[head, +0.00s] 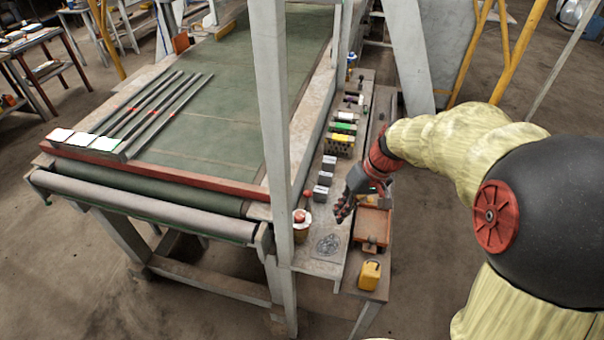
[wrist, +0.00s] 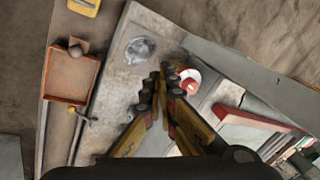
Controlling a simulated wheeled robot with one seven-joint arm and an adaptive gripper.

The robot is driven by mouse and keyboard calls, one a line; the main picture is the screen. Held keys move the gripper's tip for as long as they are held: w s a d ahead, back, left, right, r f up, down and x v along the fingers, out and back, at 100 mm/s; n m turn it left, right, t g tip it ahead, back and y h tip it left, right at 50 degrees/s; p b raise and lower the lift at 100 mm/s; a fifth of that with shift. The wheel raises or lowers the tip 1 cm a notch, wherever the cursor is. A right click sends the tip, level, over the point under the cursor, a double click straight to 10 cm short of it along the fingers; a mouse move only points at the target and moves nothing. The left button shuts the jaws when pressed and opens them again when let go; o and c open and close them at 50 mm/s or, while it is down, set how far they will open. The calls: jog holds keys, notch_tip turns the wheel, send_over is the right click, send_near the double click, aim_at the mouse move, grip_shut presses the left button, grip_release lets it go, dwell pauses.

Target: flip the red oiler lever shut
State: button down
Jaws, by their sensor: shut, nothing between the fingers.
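A small oiler (head: 300,231) with a pale body stands at the near end of the bench ledge, beside the grey frame post. A red part (head: 300,215) shows on its top; I take this to be the lever. In the wrist view the oiler's white round top (wrist: 184,74) carries the red piece (wrist: 190,86), partly hidden behind my fingers. My gripper (head: 343,211) is shut and empty, to the right of the oiler in the head view. In the wrist view my gripper's fingertips (wrist: 164,76) overlap the oiler's left edge; I cannot tell whether they touch it.
A rust-coloured tray (head: 373,222) and a yellow object (head: 369,274) lie to the right. Grey blocks (head: 325,178) line the ledge behind. The upright post (head: 272,110) stands close to the oiler's left.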

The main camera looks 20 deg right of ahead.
jog(key=w+r+n+t+y+p, duration=0.1)
jog(key=w+r+n+t+y, duration=0.1)
jog(key=w+n, duration=1)
jog(key=shift+w+a+r+y, duration=0.4)
jog(key=shift+w+y, duration=0.2)
jog(key=shift+w, duration=0.4)
send_over(307, 200)
jog(key=w+a, duration=0.1)
jog(key=w, duration=0.1)
notch_tip(307, 200, down, 8)
jog(key=shift+s+a+r, duration=0.1)
jog(key=shift+r, duration=0.1)
jog(key=shift+t, duration=0.3)
jog(key=shift+s+d+f+y+b, duration=0.15)
jog(key=shift+d+y+b, duration=0.2)
jog(key=shift+b, duration=0.5)
jog(key=shift+a, duration=0.1)
